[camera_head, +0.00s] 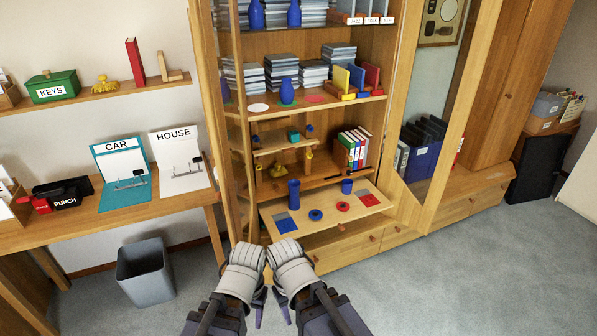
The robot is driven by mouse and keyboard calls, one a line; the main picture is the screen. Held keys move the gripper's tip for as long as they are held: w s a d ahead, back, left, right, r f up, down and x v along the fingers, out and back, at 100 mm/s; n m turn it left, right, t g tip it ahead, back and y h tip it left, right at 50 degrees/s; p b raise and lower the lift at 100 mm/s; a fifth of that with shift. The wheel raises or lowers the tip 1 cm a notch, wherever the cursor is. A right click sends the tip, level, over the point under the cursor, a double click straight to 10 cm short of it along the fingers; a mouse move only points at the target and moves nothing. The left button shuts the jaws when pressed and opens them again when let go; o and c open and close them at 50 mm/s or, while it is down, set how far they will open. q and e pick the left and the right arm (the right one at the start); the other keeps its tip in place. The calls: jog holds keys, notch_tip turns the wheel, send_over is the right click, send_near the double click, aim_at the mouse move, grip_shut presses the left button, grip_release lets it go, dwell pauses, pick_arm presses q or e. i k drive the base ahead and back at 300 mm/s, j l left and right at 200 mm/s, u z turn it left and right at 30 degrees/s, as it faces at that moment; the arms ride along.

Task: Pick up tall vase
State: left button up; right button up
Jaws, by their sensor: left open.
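A tall blue vase (294,195) stands upright on the pulled-out wooden board (333,206) low in the cabinet. A second blue vase (287,92) stands on a green disc on a middle shelf, and two more, one left (256,15) and one right (294,14), stand on the top shelf. I cannot tell which one the task names. My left gripper (258,305) is open, at the bottom middle of the view, in front of the cabinet and apart from every vase. My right gripper (284,305) is beside it; its jaw opening is not clear.
The board also holds a short blue cup (347,186), a blue ring (315,215), a red ring (343,206) and coloured squares. A glass door (236,130) stands at the cabinet's left. A grey bin (145,273) is on the floor left; the floor right is clear.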

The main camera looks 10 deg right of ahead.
aim_at(294, 185)
jog(key=i+l, duration=0.25)
jog(key=l, duration=0.2)
jog(key=i+l, duration=0.25)
jog(key=l, duration=0.15)
jog(key=i+l, duration=0.25)
jog(key=l, duration=0.2)
jog(key=i+l, duration=0.25)
jog(key=l, duration=0.15)
